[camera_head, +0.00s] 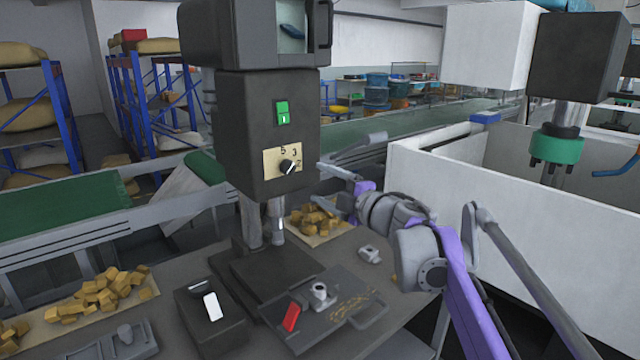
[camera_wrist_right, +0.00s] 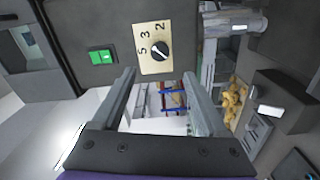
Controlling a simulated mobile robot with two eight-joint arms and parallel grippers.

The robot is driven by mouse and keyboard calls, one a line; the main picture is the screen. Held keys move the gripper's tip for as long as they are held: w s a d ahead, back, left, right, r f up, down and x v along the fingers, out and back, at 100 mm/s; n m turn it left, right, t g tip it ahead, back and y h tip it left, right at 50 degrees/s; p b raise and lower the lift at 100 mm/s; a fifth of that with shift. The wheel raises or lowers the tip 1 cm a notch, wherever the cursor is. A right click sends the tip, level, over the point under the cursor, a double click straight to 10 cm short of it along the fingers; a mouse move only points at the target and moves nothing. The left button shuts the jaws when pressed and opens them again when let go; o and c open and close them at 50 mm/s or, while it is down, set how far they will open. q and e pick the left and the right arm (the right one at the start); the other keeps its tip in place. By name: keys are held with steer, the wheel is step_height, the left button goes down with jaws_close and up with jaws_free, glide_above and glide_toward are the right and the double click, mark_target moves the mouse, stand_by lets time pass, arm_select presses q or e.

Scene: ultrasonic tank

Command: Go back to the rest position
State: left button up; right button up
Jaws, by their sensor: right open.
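My right gripper (camera_head: 318,184) is in the middle of the head view, just right of the dark machine head (camera_head: 235,125). Its jaws are open and nothing is between them. In the right wrist view the two fingers (camera_wrist_right: 158,80) point towards the machine's front, with a gap between them. The dial (camera_wrist_right: 160,50) on its pale plate and the green switch (camera_wrist_right: 102,56) show beyond the fingertips. In the head view the dial (camera_head: 287,167) is close to the left of the gripper. I cannot tell whether a finger touches the machine. My left gripper is not in view.
A dark box with a white switch (camera_head: 211,306) and a plate with a red part (camera_head: 291,317) are on the bench below. Yellowish blocks (camera_head: 105,290) lie at left. A white-walled tank (camera_head: 500,205) stands at right, close to my right arm. Conveyors and shelves are behind.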

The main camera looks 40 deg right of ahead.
steer(key=shift+a, duration=0.1)
stand_by(0.3)
steer(key=s+a+f+m+g+p, duration=0.1)
steer(key=s+a+f+m+g, duration=0.3)
steer(key=s+a+f, duration=0.3)
steer(key=s+a+f+m+g+p, duration=0.2)
steer(key=s+a+f+m+g, duration=0.2)
steer(key=s+a+f+m, duration=0.3)
steer(key=s+a+f+m+g+h+p, duration=0.1)
steer(key=s+a+f+m+g, duration=0.3)
steer(key=s+f, duration=0.9)
steer(key=a+f+m, duration=0.1)
steer(key=a+f, duration=0.2)
steer(key=f, duration=0.5)
steer(key=shift+a+m+g, duration=0.3)
steer(key=shift+a, duration=0.1)
